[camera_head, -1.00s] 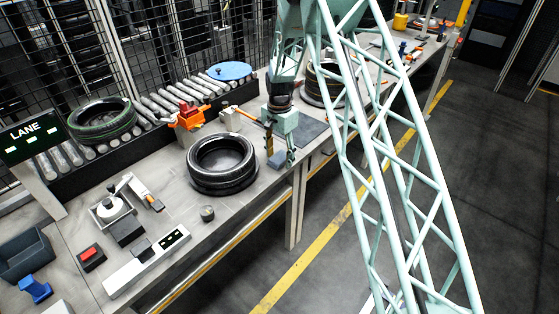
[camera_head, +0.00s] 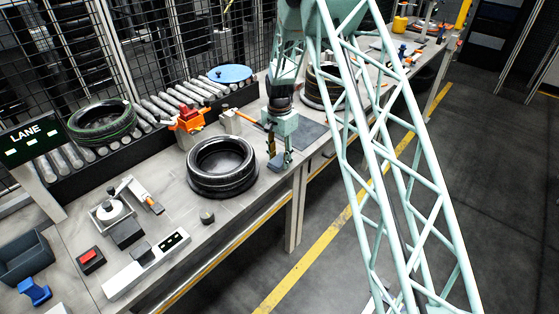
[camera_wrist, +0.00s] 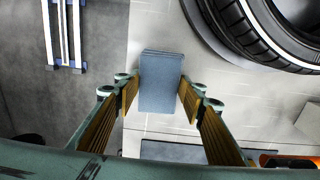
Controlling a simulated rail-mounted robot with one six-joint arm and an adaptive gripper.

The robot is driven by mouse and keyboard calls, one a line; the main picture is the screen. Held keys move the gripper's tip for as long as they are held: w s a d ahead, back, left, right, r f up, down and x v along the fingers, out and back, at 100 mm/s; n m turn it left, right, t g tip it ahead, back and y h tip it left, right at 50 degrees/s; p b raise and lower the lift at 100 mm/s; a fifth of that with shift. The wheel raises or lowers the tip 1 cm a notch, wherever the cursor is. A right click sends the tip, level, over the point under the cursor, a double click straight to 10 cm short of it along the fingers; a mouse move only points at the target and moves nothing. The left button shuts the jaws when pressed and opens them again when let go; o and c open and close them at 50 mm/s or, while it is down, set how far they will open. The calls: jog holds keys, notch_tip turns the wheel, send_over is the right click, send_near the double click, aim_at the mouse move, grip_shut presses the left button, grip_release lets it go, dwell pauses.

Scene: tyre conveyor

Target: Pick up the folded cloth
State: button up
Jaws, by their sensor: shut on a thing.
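The folded cloth (camera_wrist: 161,82) is a small blue-grey layered block. In the wrist view it sits between the two fingers of my gripper (camera_wrist: 162,90), which are shut on its two sides. In the head view the cloth (camera_head: 275,162) shows low at the fingertips of my gripper (camera_head: 279,160), near the bench's front edge and to the right of a black tyre. I cannot tell whether the cloth is touching the bench or just above it.
The black tyre (camera_head: 221,167) lies close by on the bench; its tread also shows at the wrist view's upper right (camera_wrist: 255,35). A dark flat mat (camera_head: 309,135) lies to the right. An orange-handled tool (camera_head: 246,116) lies behind. The bench's front edge is near.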

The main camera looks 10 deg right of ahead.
aim_at(279, 159)
jog(key=shift+r, duration=1.75)
jog(key=s+r, duration=0.1)
jog(key=s, duration=1.5)
jog(key=shift+a+r+p, duration=0.2)
jog(key=shift+a+p, duration=0.2)
jog(key=o, duration=0.4)
jog(key=shift+c, duration=1.3)
jog(key=r+n+p, duration=0.1)
jog(key=n, duration=0.2)
jog(key=s+r+n+p, duration=0.1)
jog(key=n, duration=0.3)
jog(key=d+r+n+p, duration=0.1)
jog(key=n, duration=0.2)
jog(key=shift+s+n+p, duration=0.3)
jog(key=shift+s+n, duration=0.05)
jog(key=shift+n, duration=0.05)
